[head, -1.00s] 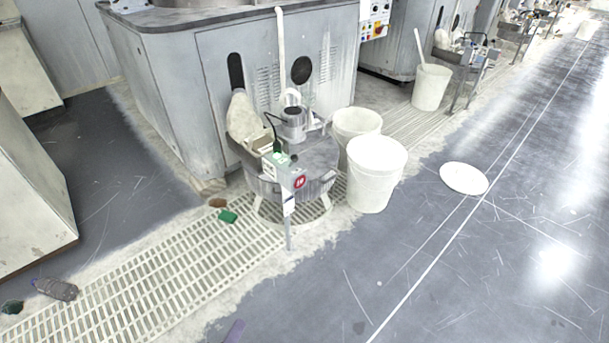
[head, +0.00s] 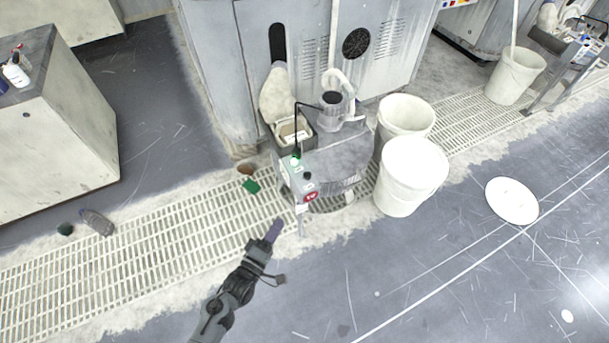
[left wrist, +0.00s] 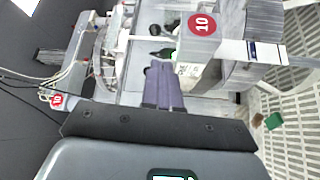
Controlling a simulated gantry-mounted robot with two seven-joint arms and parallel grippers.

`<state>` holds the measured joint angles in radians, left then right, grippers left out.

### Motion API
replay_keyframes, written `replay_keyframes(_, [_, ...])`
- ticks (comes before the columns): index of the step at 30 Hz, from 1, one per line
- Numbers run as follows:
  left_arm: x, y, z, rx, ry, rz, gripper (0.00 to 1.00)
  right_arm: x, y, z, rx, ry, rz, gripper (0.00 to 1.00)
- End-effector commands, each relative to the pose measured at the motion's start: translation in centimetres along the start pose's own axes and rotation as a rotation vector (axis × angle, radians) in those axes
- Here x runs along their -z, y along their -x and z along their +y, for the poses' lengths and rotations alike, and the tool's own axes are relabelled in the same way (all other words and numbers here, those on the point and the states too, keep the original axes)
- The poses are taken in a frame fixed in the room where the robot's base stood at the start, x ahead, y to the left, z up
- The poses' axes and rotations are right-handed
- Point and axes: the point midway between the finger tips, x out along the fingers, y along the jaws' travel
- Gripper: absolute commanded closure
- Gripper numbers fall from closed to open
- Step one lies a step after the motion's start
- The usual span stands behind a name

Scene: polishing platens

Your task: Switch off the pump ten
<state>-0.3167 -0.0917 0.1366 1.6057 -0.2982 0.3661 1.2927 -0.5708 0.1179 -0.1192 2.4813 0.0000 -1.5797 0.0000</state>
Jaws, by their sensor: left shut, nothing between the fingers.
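My left gripper (head: 274,229) has purple fingers, shut and empty, below and left of the box. In the left wrist view the shut fingers (left wrist: 163,84) point toward the box, near the label 10 (left wrist: 202,24). Whether they touch it is unclear. My right gripper is not in view.
Two white buckets (head: 413,176) (head: 404,113) stand right of the pump. A big grey machine (head: 300,45) is behind it.

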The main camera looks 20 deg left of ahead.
Motion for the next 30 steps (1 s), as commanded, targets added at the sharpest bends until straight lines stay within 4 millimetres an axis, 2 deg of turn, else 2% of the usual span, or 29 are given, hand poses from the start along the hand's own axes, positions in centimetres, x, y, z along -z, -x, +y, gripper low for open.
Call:
replay_keyframes(1, [0.1, -0.3, 0.6, -0.004, 0.0, 0.001, 1.0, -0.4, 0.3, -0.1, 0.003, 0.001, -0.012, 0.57])
replay_keyframes(5, [0.1, -0.5, 0.9, -0.009, -0.001, 0.001, 1.0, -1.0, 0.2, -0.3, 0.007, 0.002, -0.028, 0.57])
replay_keyframes(13, [0.1, -0.5, 0.8, -0.009, -0.001, 0.001, 1.0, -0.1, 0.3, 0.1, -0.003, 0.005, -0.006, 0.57])
replay_keyframes(19, [0.1, -1.1, 0.8, -0.01, -0.001, 0.001, 1.0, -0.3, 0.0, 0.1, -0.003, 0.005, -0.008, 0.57])
replay_keyframes(23, [0.1, -2.5, 0.7, -0.012, -0.001, 0.001, 1.0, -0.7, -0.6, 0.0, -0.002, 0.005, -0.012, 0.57])
replay_keyframes(30, [0.1, -6.7, 0.6, -0.013, -0.001, 0.002, 1.0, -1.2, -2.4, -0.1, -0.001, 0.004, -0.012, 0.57])
